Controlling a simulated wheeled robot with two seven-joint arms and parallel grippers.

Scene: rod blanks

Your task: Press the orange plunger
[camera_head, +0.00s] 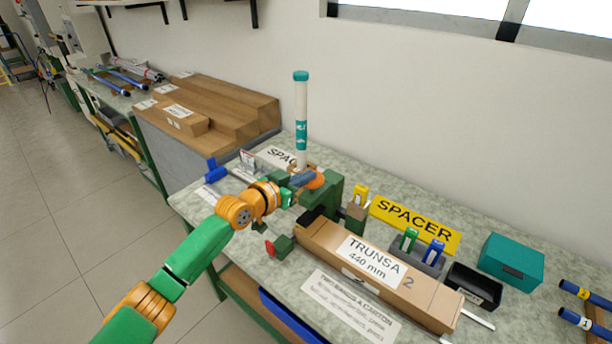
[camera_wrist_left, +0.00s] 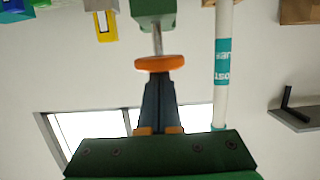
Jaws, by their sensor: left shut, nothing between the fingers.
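The orange plunger (camera_head: 316,181) is a round knob on the green fixture (camera_head: 323,201) on the bench. In the left wrist view the plunger (camera_wrist_left: 160,63) shows as an orange disc on a short metal rod that runs to a green block (camera_wrist_left: 153,12). My left gripper (camera_head: 304,179) is shut with nothing in it. Its dark fingertips (camera_wrist_left: 161,76) are at the face of the disc and overlap it in the picture; I cannot tell for certain whether they touch. My right gripper is not in view.
A tall white tube (camera_head: 301,115) with teal bands stands just behind the gripper. A long carton (camera_head: 318,241) marked TRUNSA lies in front of the fixture. A yellow SPACER sign (camera_head: 415,225), a black bin (camera_head: 474,287) and a teal box (camera_head: 511,261) are to the right.

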